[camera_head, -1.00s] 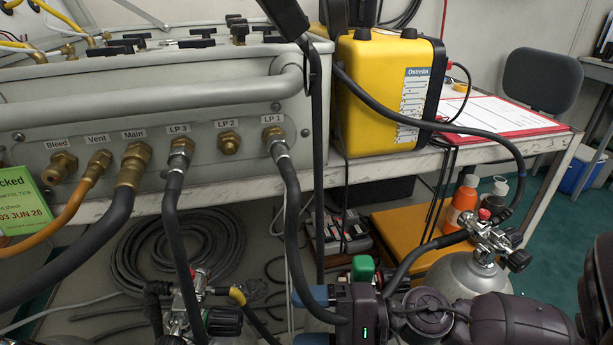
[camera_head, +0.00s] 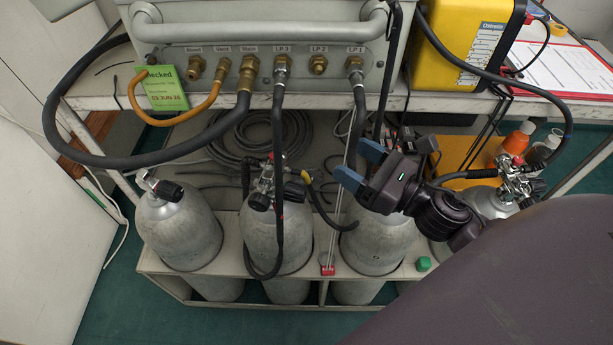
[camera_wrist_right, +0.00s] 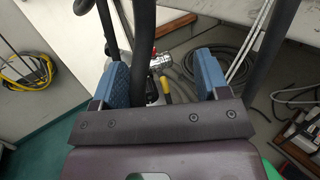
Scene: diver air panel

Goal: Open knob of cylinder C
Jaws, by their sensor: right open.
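Several grey cylinders stand in a rack under the panel, and I see no letter C on any. The leftmost cylinder (camera_head: 180,232) has a black knob (camera_head: 170,190). The second cylinder (camera_head: 276,245) has a valve with black knobs (camera_head: 259,202) and a hose. The third cylinder (camera_head: 375,248) has its top and any valve hidden behind my right gripper (camera_head: 360,165). The far-right cylinder (camera_head: 492,203) has a valve with a black knob (camera_head: 538,185). My right gripper is open and empty; in its wrist view (camera_wrist_right: 163,80) a valve (camera_wrist_right: 158,63) shows beyond, between the blue fingers. My left gripper is out of view.
The panel (camera_head: 225,55) with its hoses overhangs the cylinders. A black hose (camera_head: 278,130) hangs to the second cylinder. A yellow box (camera_head: 460,40) and orange bottle (camera_head: 515,140) are at right. The left floor is open.

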